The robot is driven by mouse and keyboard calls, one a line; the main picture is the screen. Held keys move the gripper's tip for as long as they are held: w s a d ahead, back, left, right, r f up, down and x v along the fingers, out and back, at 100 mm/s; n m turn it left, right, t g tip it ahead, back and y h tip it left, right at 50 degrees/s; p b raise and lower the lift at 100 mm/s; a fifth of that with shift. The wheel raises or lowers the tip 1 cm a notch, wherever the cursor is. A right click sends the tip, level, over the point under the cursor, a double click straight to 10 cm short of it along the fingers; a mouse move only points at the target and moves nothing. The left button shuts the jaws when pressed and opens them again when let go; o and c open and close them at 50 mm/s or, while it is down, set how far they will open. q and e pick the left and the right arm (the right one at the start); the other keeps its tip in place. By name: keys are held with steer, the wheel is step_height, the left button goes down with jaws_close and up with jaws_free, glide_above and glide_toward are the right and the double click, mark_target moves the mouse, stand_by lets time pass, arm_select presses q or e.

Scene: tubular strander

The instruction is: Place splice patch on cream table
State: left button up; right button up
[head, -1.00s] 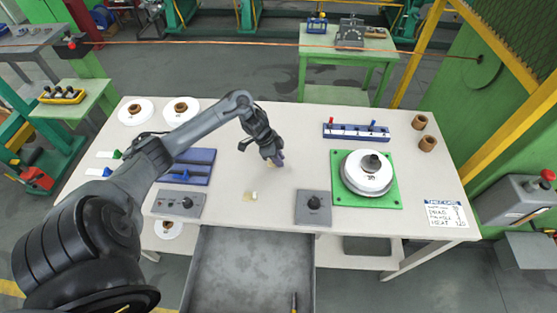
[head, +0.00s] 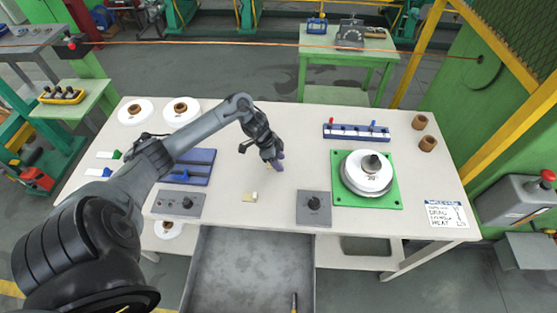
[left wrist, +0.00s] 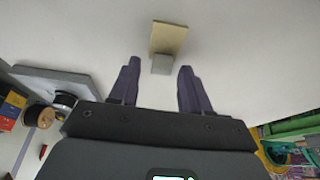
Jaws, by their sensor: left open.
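A small tan patch, likely the splice patch (head: 249,197), lies flat on the cream table (head: 300,135) near its front edge, with a small pale block on it. In the left wrist view the tan patch (left wrist: 168,38) lies ahead of the fingertips, and the block (left wrist: 160,64) is at its near end, grey here. My left gripper (head: 277,166) is above the table, behind and to the right of the patch. In the left wrist view its two fingers (left wrist: 158,68) are spread apart with nothing held between them. My right gripper is not in view.
An open grey drawer (head: 252,270) extends below the front edge. A blue tray (head: 190,167) is left, a green plate with a white spool (head: 368,175) right, and a blue-white rack (head: 356,131) behind. The table's middle is clear.

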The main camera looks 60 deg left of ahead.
arm_select(q)
steer(key=p+v, duration=0.1)
steer(key=v, duration=1.1)
steer(key=shift+p, duration=0.35)
steer(key=shift+r, duration=0.1)
